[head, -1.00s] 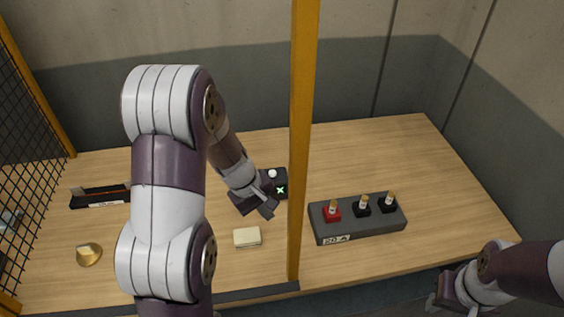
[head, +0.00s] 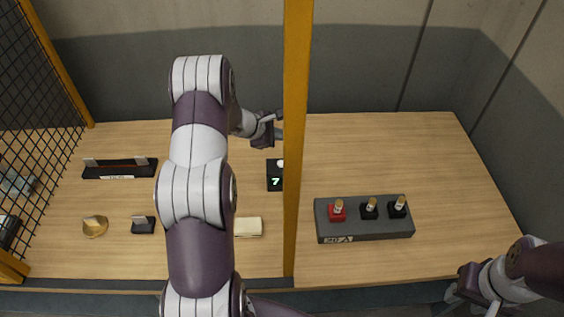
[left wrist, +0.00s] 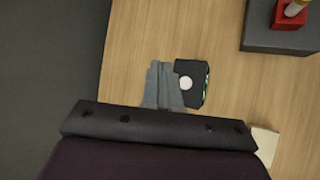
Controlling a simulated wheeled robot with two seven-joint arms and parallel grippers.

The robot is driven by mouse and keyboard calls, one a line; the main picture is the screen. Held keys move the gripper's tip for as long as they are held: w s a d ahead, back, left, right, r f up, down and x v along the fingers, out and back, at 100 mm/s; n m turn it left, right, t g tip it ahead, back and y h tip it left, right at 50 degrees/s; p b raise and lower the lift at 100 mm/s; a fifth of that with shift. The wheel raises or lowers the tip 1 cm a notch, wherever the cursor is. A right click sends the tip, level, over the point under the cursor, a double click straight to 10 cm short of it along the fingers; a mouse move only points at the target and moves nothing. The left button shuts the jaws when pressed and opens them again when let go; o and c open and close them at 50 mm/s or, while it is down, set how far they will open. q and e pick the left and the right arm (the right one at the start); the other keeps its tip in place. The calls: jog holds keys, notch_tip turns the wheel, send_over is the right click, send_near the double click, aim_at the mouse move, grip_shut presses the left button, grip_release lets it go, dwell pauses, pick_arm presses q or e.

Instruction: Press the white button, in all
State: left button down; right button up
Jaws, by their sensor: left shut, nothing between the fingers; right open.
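The white button (head: 281,163) sits on top of a small black box (head: 274,182) whose front display shows a green 7. The yellow post partly covers the box's right side. In the left wrist view the round white button (left wrist: 186,83) is fully visible on the black box (left wrist: 192,97). My left gripper (head: 277,131) is shut and empty, behind the box and apart from the button. Its grey fingers (left wrist: 162,83) show just left of the button in the wrist view. My right gripper (head: 466,292) is open and empty at the lower right, off the table's front edge.
A yellow post (head: 296,150) stands right of the box. A grey block (head: 365,230) with one red and two black switches lies to its right. A cream block (head: 248,227), gold piece (head: 95,226), small black block (head: 143,225) and black rack (head: 120,170) are left.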

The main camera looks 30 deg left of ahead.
aim_at(279, 165)
pick_arm(q)
notch_tip(279, 165, down, 8)
jog(key=b, duration=0.5)
jog(key=shift+f+b, duration=0.25)
jog(key=shift+b, duration=0.05)
jog(key=shift+f, duration=0.15)
jog(key=shift+f+b, duration=0.1)
jog(key=shift+b, duration=0.25)
dwell(1.2)
jog(key=shift+f+b, duration=0.3)
jog(key=shift+b, duration=0.2)
jog(key=shift+f+b, duration=0.55)
jog(key=shift+b, duration=0.15)
dwell(0.5)
dwell(0.3)
jog(key=shift+r+p, duration=0.5)
jog(key=shift+r, duration=0.5)
